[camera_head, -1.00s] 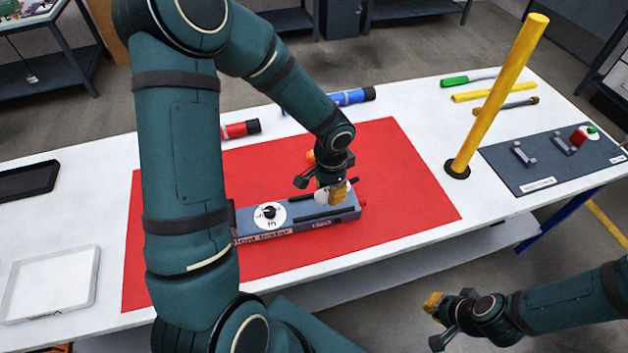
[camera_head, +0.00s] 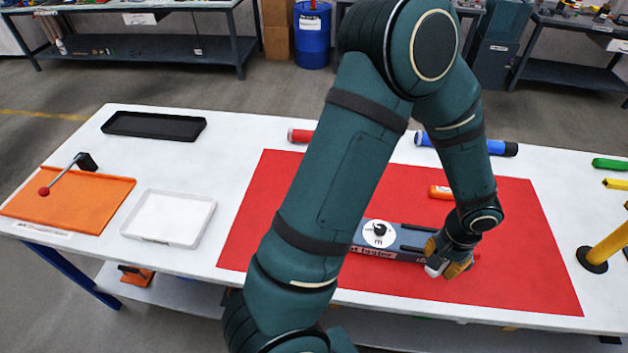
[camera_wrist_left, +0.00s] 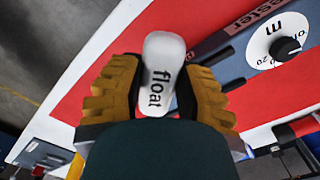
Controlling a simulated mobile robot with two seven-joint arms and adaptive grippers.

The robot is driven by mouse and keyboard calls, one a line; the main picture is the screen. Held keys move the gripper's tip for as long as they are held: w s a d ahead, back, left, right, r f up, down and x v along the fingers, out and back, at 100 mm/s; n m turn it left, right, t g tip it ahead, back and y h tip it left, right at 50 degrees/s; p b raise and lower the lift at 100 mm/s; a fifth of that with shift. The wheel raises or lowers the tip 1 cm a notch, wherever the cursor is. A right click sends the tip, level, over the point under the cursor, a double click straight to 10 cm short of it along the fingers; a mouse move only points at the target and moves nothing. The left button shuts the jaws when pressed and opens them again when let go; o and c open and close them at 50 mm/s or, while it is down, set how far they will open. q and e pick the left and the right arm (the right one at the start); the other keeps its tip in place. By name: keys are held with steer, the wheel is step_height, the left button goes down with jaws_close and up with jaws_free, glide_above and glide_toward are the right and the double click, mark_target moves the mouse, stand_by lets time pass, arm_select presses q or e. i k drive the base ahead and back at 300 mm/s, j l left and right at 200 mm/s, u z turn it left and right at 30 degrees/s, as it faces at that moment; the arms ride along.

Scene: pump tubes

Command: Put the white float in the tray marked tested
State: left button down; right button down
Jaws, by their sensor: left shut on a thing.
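My left gripper (camera_head: 442,260) is shut on the white float (camera_head: 433,268), by the right end of the grey-blue tester (camera_head: 408,240) on the red mat. In the left wrist view the float (camera_wrist_left: 160,62), with the word "float" on it, sits between the yellow finger pads. It looks held above the mat, apart from the tester. A white tray (camera_head: 172,218) lies at the table's left and looks empty. A black tray (camera_head: 155,125) lies behind it. I cannot read a "tested" mark on either tray. My right gripper is out of view.
An orange board (camera_head: 75,203) with a red-knobbed lever lies at the far left. Red and blue tubes (camera_head: 465,144) lie behind the red mat (camera_head: 510,260). A yellow post (camera_head: 608,248) stands at the right. The white table top around the white tray is clear.

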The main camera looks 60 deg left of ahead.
mark_target(171, 218)
steer(key=k+j, duration=0.2)
steer(key=k, duration=0.15)
steer(key=k+j, duration=0.15)
steer(key=k, duration=0.25)
steer(key=k+j+u, duration=0.4)
steer(key=i+j+u, duration=0.15)
steer(key=u, duration=0.25)
steer(key=i+u, duration=0.2)
steer(key=u, duration=0.2)
